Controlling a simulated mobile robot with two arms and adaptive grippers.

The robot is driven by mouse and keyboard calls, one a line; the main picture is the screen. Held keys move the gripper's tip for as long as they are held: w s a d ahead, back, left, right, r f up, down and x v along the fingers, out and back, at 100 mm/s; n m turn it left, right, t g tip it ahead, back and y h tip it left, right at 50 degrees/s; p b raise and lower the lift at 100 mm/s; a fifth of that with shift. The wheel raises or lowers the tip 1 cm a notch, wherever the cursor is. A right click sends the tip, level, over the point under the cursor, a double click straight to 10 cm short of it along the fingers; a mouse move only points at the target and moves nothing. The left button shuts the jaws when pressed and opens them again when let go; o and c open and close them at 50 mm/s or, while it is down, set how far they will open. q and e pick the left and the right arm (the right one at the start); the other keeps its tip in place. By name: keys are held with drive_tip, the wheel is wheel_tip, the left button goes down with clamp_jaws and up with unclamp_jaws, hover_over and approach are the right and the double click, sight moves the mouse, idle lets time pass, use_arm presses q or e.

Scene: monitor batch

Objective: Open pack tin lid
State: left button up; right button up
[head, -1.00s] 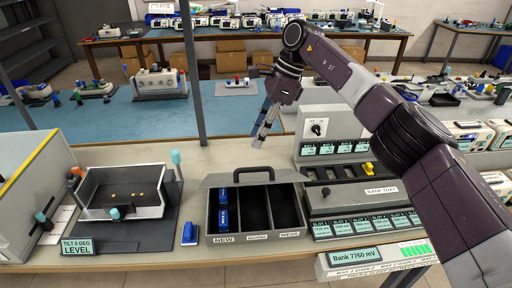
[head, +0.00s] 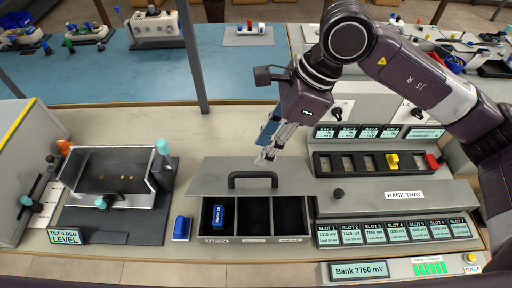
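The grey pack tin (head: 256,239) stands on the bench at the centre front. Its grey lid (head: 215,180) with a black handle (head: 253,177) is at the rear of the tin. The front parts of the compartments show uncovered, with a blue pack (head: 218,215) in the left one. Whether the lid lies flat or tilts is unclear. My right gripper (head: 266,156) points down just behind and above the handle, apparently apart from it. Its fingertips look close together, but their opening is unclear. My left gripper is out of view.
A blue pack (head: 181,228) lies left of the tin. An open grey tray fixture (head: 118,215) stands further left. The bank tray (head: 395,195) and its slot displays stand right of the tin. Bare bench (head: 160,125) lies behind the tin.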

sight(248, 172)
drive_tip(key=shift+s+a+f, duration=0.1)
drive_tip(key=shift+s+f, duration=0.05)
drive_tip(key=shift+s, duration=0.1)
drive_tip(key=p+x, duration=0.2)
drive_tip(key=x, duration=0.4)
drive_tip(key=shift+s+a, duration=0.1)
drive_tip(key=shift+s, duration=0.05)
drive_tip(key=shift+a+f+p, duration=0.2)
drive_tip(key=shift+f+p, duration=0.15)
drive_tip(key=shift+f, duration=0.15)
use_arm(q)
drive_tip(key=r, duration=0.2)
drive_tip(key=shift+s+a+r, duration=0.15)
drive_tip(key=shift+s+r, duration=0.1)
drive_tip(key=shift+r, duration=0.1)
use_arm(e)
drive_tip(key=shift+f, duration=0.1)
clamp_jaws()
